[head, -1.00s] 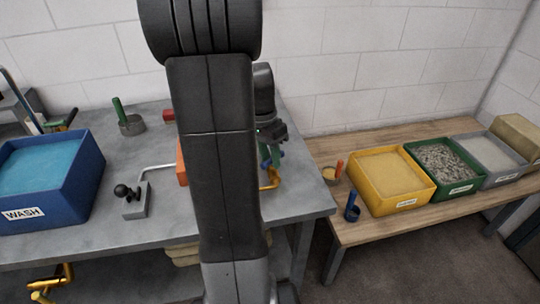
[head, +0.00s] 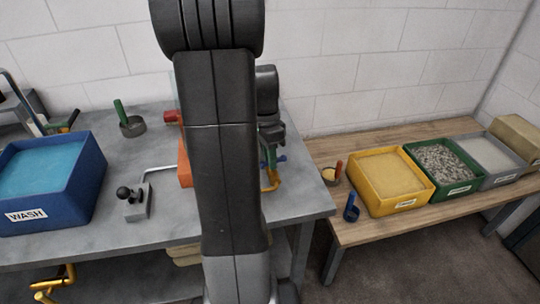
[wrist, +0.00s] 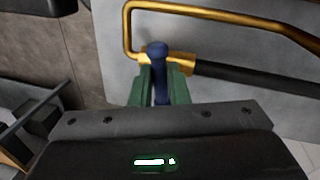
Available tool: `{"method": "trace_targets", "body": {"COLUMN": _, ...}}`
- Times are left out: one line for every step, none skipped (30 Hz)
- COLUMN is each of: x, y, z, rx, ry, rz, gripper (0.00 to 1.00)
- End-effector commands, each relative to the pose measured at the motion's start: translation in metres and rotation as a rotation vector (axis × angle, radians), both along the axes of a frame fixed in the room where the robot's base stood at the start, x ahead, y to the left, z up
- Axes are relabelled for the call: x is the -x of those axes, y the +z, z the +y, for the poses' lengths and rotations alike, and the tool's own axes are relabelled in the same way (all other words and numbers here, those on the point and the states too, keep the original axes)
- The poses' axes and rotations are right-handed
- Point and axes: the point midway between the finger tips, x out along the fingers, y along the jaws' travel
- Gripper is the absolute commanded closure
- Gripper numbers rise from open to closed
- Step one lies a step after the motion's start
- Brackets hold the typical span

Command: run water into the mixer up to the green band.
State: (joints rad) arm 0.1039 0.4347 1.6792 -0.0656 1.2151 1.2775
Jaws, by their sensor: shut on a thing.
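My gripper (wrist: 160,88) is shut on a blue handle (wrist: 159,52) in the wrist view. The handle's rounded end sticks out beyond the green fingers, beside a brass fitting and bent brass pipe (wrist: 127,30). In the head view the blue handle (head: 282,158) and brass pipe (head: 272,181) show at the bench's right end, just right of my arm. An orange part (head: 184,175) shows left of my arm; I cannot tell whether it belongs to the mixer. My arm hides most of that area. The green band and any water level in the mixer are hidden.
A blue WASH tub (head: 85,196) and a black-knobbed lever block (head: 135,206) stand on the grey bench (head: 70,243). A green-handled pan (head: 131,127) lies behind. The wooden bench at right holds yellow (head: 412,203), green (head: 460,186) and grey (head: 507,174) bins.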

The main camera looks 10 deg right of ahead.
Motion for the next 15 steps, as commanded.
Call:
{"method": "trace_targets", "body": {"x": -0.0003, "y": 0.0014, "z": -0.0005, "rx": 0.001, "ry": -0.030, "rz": 0.001, "gripper": 1.00}}
{"method": "trace_targets", "body": {"x": -0.0005, "y": 0.0014, "z": -0.0006, "rx": 0.001, "ry": -0.048, "rz": 0.001, "gripper": 1.00}}
{"method": "trace_targets", "body": {"x": -0.0007, "y": 0.0013, "z": -0.0005, "rx": 0.000, "ry": -0.071, "rz": 0.001, "gripper": 1.00}}
{"method": "trace_targets", "body": {"x": -0.0008, "y": 0.0013, "z": -0.0004, "rx": 0.000, "ry": -0.087, "rz": 0.000, "gripper": 1.00}}
{"method": "trace_targets", "body": {"x": -0.0009, "y": 0.0013, "z": -0.0004, "rx": 0.000, "ry": -0.102, "rz": 0.000, "gripper": 1.00}}
{"method": "trace_targets", "body": {"x": -0.0010, "y": 0.0013, "z": -0.0005, "rx": 0.000, "ry": -0.119, "rz": 0.000, "gripper": 1.00}}
{"method": "trace_targets", "body": {"x": -0.0011, "y": 0.0012, "z": -0.0006, "rx": 0.001, "ry": -0.132, "rz": 0.000, "gripper": 1.00}}
{"method": "trace_targets", "body": {"x": -0.0012, "y": 0.0012, "z": -0.0006, "rx": 0.001, "ry": -0.144, "rz": 0.000, "gripper": 1.00}}
{"method": "trace_targets", "body": {"x": -0.0013, "y": 0.0011, "z": -0.0007, "rx": 0.000, "ry": -0.156, "rz": 0.000, "gripper": 1.00}}
{"method": "trace_targets", "body": {"x": -0.0013, "y": 0.0011, "z": -0.0008, "rx": 0.001, "ry": -0.165, "rz": 0.000, "gripper": 1.00}}
{"method": "trace_targets", "body": {"x": -0.0014, "y": 0.0011, "z": -0.0008, "rx": 0.001, "ry": -0.173, "rz": 0.000, "gripper": 1.00}}
{"method": "trace_targets", "body": {"x": -0.0014, "y": 0.0010, "z": -0.0009, "rx": 0.001, "ry": -0.181, "rz": 0.000, "gripper": 1.00}}
{"method": "trace_targets", "body": {"x": -0.0015, "y": 0.0010, "z": -0.0009, "rx": 0.001, "ry": -0.185, "rz": 0.000, "gripper": 1.00}}
{"method": "trace_targets", "body": {"x": -0.0015, "y": 0.0009, "z": -0.0009, "rx": 0.001, "ry": -0.189, "rz": 0.000, "gripper": 1.00}}
{"method": "trace_targets", "body": {"x": -0.0016, "y": 0.0008, "z": -0.0009, "rx": 0.001, "ry": -0.195, "rz": -0.001, "gripper": 1.00}}
